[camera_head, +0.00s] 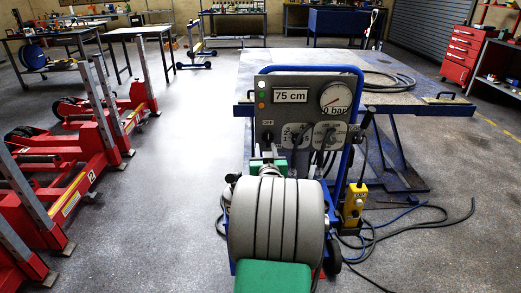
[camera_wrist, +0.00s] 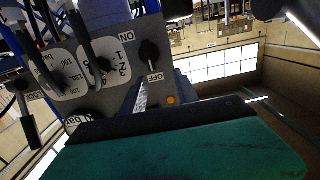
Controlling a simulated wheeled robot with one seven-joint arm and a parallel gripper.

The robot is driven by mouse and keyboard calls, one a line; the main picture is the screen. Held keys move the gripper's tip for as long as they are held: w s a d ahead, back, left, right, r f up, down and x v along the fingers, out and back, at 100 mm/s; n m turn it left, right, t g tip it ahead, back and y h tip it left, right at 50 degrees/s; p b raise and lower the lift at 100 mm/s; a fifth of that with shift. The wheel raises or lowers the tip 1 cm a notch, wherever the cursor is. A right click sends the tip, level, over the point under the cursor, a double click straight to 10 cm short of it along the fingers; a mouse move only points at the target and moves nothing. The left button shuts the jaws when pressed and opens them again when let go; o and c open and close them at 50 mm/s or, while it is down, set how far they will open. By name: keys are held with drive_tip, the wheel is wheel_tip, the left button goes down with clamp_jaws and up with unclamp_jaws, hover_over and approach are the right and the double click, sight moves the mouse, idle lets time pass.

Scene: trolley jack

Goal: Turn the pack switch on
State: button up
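The grey control panel (camera_head: 309,98) faces me on a blue-framed cart. Its pack switch, a black knob (camera_head: 267,136), is at the panel's lower left. In the wrist view, which is turned roughly upside down, the knob (camera_wrist: 149,53) points toward the OFF label; the ON label is off to its side. My gripper (camera_head: 267,152) is just below the switch in the head view, partly hidden by my grey ribbed arm. A pale narrow strip in the wrist view reaches toward the knob, but I see no clear contact. The finger opening is not clear.
A "75 cm" display (camera_head: 291,96), a pressure gauge (camera_head: 335,98) and two other dials (camera_head: 325,136) share the panel. Red jacks (camera_head: 98,140) stand left. A lift table (camera_head: 420,98) is behind.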

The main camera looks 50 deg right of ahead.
sight(269, 135)
drive_tip(key=shift+h, duration=0.4)
drive_tip(key=x, duration=0.5)
drive_tip(key=s+d+x, duration=0.1)
drive_tip(key=x, duration=0.2)
drive_tip(key=shift+d+f, duration=0.1)
drive_tip(key=shift+d, duration=0.05)
clamp_jaws()
